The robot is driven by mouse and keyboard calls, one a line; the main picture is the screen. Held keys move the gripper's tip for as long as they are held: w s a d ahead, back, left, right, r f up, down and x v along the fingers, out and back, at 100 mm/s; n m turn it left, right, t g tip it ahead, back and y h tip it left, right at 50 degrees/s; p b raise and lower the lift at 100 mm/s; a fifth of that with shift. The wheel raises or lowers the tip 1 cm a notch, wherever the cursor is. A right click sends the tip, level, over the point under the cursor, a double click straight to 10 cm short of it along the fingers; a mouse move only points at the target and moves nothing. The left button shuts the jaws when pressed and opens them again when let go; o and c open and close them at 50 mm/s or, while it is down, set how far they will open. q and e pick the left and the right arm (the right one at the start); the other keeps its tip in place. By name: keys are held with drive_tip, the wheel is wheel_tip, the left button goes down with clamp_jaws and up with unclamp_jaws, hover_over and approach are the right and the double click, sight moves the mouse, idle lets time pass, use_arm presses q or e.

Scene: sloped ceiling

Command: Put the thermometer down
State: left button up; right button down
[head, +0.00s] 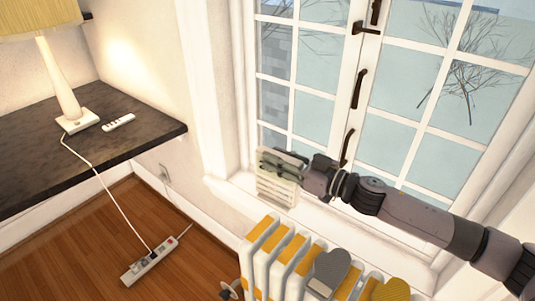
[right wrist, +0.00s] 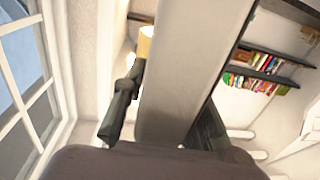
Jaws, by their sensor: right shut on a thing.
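The thermometer (head: 276,189) appears as a pale, flat, upright piece with line-like marks, at the left end of the window sill (head: 330,215). My right gripper (head: 280,161) reaches in from the right and is shut on its upper part. I cannot tell whether its lower edge touches the sill. In the right wrist view the thermometer (right wrist: 185,80) is a broad pale slab between the two dark fingers (right wrist: 165,115), and its markings do not show there. My left gripper is in neither view.
A white radiator (head: 262,262) with yellow and grey mitts (head: 328,270) stands below the sill. A dark shelf (head: 40,150) at left holds a lamp (head: 62,85) and a white remote (head: 118,123). A power strip (head: 150,260) lies on the floor. Window handles (head: 358,88) stick out above my arm.

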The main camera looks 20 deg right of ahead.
drive_tip(key=shift+r, duration=0.25)
drive_tip(key=s+a+f+m+t+h, duration=0.2)
drive_tip(key=s+a+f, duration=0.55)
drive_tip(key=s, duration=0.45)
drive_tip(key=s+d+m+t+h, duration=0.2)
drive_tip(key=s+d+m+h, duration=0.4)
drive_tip(key=s+d+h, duration=0.3)
drive_tip(key=shift+s+d+f+t+h, duration=0.2)
drive_tip(key=shift+s+d+t+h, duration=0.15)
drive_tip(key=shift+s+h, duration=0.15)
